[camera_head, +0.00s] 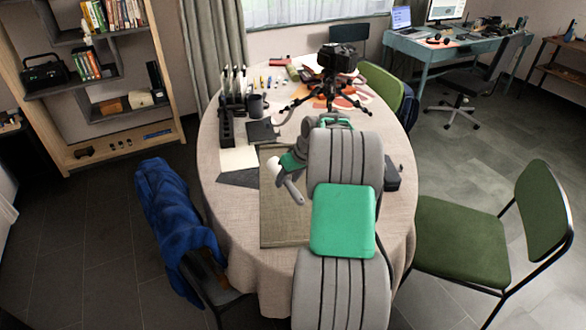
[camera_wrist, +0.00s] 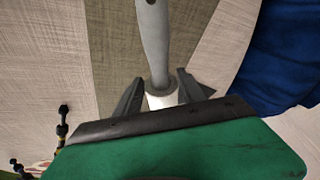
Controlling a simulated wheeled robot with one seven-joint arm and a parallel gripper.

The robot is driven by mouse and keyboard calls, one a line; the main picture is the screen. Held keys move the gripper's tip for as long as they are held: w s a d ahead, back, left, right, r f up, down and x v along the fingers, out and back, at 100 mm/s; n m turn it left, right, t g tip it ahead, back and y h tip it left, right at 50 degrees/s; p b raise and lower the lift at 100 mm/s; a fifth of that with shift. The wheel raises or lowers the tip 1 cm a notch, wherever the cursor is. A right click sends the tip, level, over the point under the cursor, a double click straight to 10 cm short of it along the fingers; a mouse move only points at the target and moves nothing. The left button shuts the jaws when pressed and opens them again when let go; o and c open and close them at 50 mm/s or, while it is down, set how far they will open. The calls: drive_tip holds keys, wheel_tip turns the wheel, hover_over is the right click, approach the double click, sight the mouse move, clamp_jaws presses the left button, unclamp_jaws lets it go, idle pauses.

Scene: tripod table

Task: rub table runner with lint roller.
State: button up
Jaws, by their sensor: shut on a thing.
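The table runner (camera_head: 285,226) is a grey-beige woven strip lying flat on the near part of the round table. My gripper (camera_head: 288,166) is above it, shut on the lint roller (camera_head: 293,190), which has a white part and a grey handle and is tilted. In the wrist view the lint roller (camera_wrist: 153,40) passes between the dark fingers of my gripper (camera_wrist: 161,97), and its far end runs out of the frame. The runner (camera_wrist: 45,60) shows below it there. I cannot tell whether the roller touches the cloth.
The cloth-covered table (camera_head: 235,230) holds a black tripod (camera_head: 330,90), a dark organiser (camera_head: 227,125), a mug (camera_head: 257,104) and papers (camera_head: 238,159) towards the back. A chair with a blue jacket (camera_head: 178,215) stands left, and a green chair (camera_head: 462,240) stands right.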

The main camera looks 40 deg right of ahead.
drive_tip(key=shift+r+p, duration=0.65)
drive_tip(key=shift+r, duration=0.7)
